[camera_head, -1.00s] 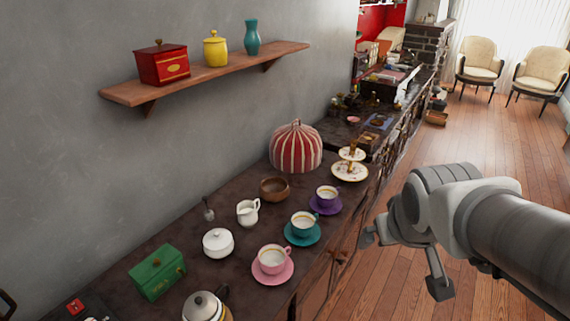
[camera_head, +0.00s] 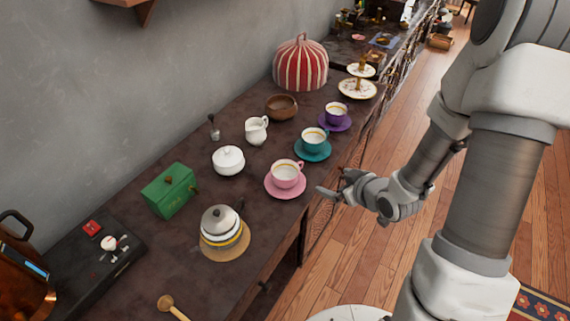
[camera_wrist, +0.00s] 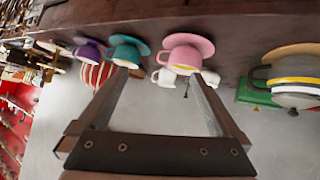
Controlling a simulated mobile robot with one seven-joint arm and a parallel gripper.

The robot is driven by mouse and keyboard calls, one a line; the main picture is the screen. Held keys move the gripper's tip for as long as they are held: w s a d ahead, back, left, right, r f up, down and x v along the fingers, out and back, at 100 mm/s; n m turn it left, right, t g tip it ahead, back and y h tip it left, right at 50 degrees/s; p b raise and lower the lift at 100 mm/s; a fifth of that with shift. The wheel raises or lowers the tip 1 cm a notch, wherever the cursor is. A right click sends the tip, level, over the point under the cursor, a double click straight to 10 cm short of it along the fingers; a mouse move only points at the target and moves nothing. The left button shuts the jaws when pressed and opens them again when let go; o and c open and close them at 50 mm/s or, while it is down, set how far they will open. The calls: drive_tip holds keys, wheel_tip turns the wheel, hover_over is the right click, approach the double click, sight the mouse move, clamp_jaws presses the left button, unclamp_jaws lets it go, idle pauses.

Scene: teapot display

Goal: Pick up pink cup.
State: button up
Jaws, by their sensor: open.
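The pink cup (camera_head: 285,174) stands upright on a pink saucer (camera_head: 272,191) near the front edge of the dark counter. My gripper (camera_head: 335,184) is just right of the cup, past the counter's edge, pointing toward it. In the wrist view, which is upside down, the pink cup (camera_wrist: 184,58) shows ahead between the fingertips of my open gripper (camera_wrist: 163,78). The fingers hold nothing. The pink saucer (camera_wrist: 190,43) shows above the cup there.
A teal cup (camera_head: 314,138) and a purple cup (camera_head: 335,113) stand on saucers beyond the pink one. A teapot (camera_head: 221,226) stands nearer on a round mat. A white sugar bowl (camera_head: 228,161), a creamer (camera_head: 256,131) and a green box (camera_head: 169,191) sit behind.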

drive_tip(key=a+f+t+y+b, duration=0.1)
drive_tip(key=a+f+y+b, duration=0.2)
drive_tip(key=a+f+b, duration=0.2)
drive_tip(key=b, duration=0.3)
drive_tip(key=shift+f+b, duration=0.15)
drive_tip(key=shift+b, duration=0.2)
drive_tip(key=b, duration=1)
approach(280, 175)
drive_tip(key=x, duration=0.7)
drive_tip(key=shift+w, duration=0.1)
drive_tip(key=c, duration=1.1)
